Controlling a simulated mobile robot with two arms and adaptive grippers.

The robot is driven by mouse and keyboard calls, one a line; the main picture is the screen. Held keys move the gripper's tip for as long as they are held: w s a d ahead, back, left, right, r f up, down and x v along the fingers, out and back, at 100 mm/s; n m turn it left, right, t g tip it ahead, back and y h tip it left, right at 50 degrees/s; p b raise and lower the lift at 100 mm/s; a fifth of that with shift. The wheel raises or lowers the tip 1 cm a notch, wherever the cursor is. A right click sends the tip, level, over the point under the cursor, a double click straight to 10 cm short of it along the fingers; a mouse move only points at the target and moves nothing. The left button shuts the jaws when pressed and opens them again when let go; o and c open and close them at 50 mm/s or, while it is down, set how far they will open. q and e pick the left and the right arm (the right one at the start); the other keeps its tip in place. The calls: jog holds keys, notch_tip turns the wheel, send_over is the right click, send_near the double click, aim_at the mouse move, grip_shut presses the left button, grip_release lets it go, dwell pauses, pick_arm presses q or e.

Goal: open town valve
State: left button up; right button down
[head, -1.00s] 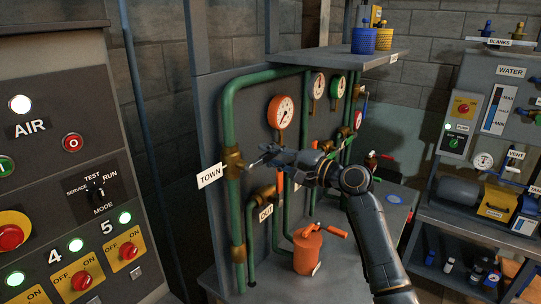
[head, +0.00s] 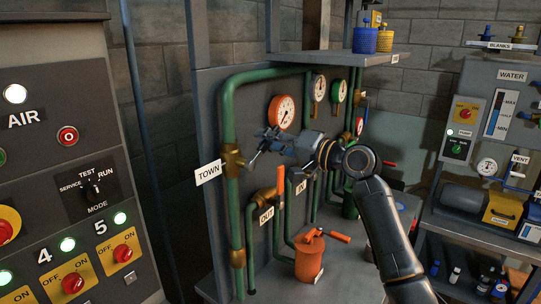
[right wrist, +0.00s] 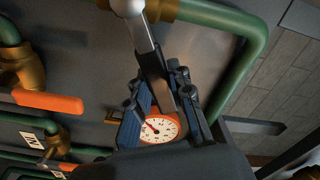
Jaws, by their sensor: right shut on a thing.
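The town valve is a brass body (head: 232,161) on the green vertical pipe, beside the TOWN label (head: 207,172). Its metal lever (right wrist: 139,32) comes down from the top in the right wrist view and ends in a dark grip. My right gripper (head: 264,145) is just right of the valve in the head view. In the right wrist view its fingers (right wrist: 160,92) are shut around the lever's dark grip. The fingers hide part of the lever in the head view. My left gripper is not in view.
A red-rimmed gauge (head: 282,111) is on the panel behind my gripper. An orange lever (head: 280,180) stands upright by the OUT label (head: 266,215). An orange pot (head: 309,258) with a handle stands on the bench below. A shelf (head: 338,57) overhangs above.

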aim_at(260, 145)
jog(key=n, duration=0.1)
jog(key=s+r+n+b, duration=0.1)
jog(key=n, duration=0.1)
jog(key=shift+a+r, duration=0.2)
jog(key=shift+a, duration=0.15)
jog(key=n, duration=0.1)
jog(key=s+r+n+b, duration=0.1)
jog(key=a+n, duration=0.1)
jog(key=shift+s+a+r+n+b, duration=0.1)
jog(key=shift+s+r+n+b, duration=0.15)
jog(key=shift+n+b, duration=0.1)
jog(key=s+n, duration=0.1)
jog(key=a+n+b, duration=0.1)
jog(key=n, duration=0.1)
jog(key=shift+s+a+r, duration=0.1)
jog(key=shift+s+r, duration=0.25)
jog(key=shift+r, duration=0.05)
jog(key=shift+s+a+r+n, duration=0.1)
jog(key=shift+s+a+n, duration=0.2)
jog(key=shift+n, duration=0.4)
jog(key=shift+s+a+r+n, duration=0.1)
jog(key=shift+s+a+n, duration=0.2)
jog(key=shift+n, duration=0.35)
jog(key=shift+s+f, duration=0.1)
jog(key=c, duration=1.2)
grip_release()
jog(key=shift+o, duration=0.2)
